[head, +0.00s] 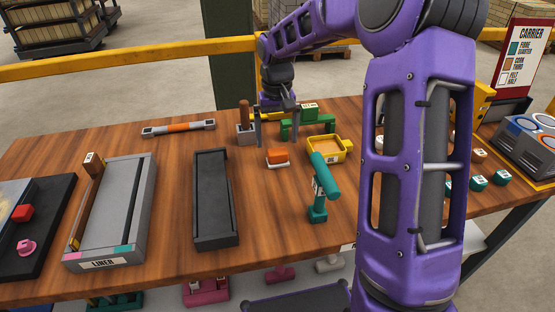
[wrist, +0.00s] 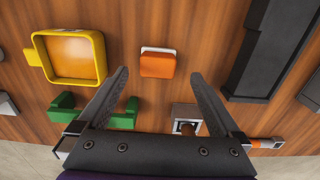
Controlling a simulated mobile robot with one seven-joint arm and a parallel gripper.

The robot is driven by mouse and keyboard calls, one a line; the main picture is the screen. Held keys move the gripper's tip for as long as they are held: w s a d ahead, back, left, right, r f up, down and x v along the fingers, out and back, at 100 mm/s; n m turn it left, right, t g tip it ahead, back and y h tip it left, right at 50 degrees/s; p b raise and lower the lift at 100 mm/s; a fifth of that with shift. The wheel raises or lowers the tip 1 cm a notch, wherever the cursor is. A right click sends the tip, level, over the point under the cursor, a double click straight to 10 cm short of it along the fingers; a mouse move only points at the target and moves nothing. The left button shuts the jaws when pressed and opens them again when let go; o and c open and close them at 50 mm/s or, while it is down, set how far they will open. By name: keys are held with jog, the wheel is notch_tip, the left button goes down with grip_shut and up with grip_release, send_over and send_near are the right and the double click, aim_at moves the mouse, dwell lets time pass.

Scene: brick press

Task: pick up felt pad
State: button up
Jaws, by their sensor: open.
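A small orange block with a white edge (head: 278,154) lies on the wooden table and is the most pad-like thing near my gripper; I cannot tell for certain that it is the felt pad. In the wrist view the orange block (wrist: 158,65) sits between and just beyond the fingertips, with its white strip along the far side. My gripper (head: 278,137) is over the table close to this block. In the wrist view my gripper (wrist: 158,76) has its fingers spread wide, with nothing held between them.
A yellow tray (wrist: 33,58) and a green bracket (wrist: 62,107) lie to the left in the wrist view. A dark trough (head: 214,200) and a grey liner tray (head: 128,215) lie left in the head view. A teal tool (head: 323,178) stands in front. Bare wood surrounds the block.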

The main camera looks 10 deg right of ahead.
aim_at(278, 151)
jog(key=shift+w+d+f+b, duration=0.15)
jog(key=shift+f+b, duration=0.1)
jog(key=shift+f, duration=1.5)
jog(key=shift+w+f+b, duration=0.15)
jog(key=shift+f+b, duration=0.05)
jog(key=shift+f, duration=1.5)
jog(key=c, duration=1.3)
